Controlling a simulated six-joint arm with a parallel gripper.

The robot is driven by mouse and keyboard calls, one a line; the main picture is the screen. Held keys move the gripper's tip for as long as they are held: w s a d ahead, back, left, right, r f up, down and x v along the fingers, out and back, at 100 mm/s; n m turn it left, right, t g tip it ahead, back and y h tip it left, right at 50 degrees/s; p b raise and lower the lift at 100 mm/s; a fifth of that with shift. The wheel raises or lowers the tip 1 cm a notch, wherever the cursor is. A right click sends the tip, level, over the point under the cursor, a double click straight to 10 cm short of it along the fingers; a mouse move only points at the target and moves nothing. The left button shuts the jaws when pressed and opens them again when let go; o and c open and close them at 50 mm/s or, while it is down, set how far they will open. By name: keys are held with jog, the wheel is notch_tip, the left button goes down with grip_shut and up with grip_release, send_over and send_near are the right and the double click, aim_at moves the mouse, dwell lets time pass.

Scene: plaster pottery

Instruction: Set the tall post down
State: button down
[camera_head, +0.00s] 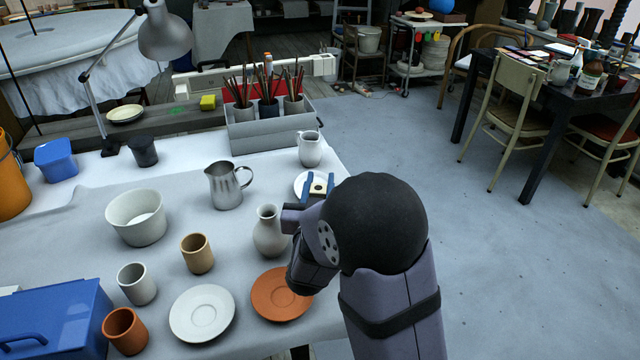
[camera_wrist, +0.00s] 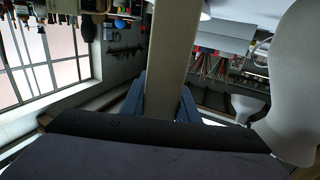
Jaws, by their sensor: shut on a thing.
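My gripper (camera_head: 318,186) is over the right edge of the table, its two blue fingers shut on a pale beige post. The post (camera_wrist: 172,45) runs between the fingers in the wrist view. In the head view only a small cream end of the post (camera_head: 318,189) shows, with a dark spot on it. My gripper and arm hide the post's lower part, so I cannot tell whether it touches the table (camera_head: 80,215). A pale narrow-necked vase (camera_head: 268,235) stands just left of my gripper and looms close at the right of the wrist view (camera_wrist: 297,85).
A white saucer (camera_head: 301,181) lies partly behind my gripper, with a white jug (camera_head: 310,149) beyond. A terracotta saucer (camera_head: 275,298) and white saucer (camera_head: 202,313) lie nearer. A metal pitcher (camera_head: 227,187), a bowl (camera_head: 136,218) and several cups stand left. The grey toolbox (camera_head: 265,135) is behind.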

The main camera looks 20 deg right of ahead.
jog(key=shift+f, duration=0.15)
jog(key=c, duration=1.4)
grip_release()
jog(key=shift+o, duration=0.2)
jog(key=b+v, duration=0.4)
jog(key=v, duration=0.2)
jog(key=shift+s+b, duration=0.25)
jog(key=shift+b, duration=0.05)
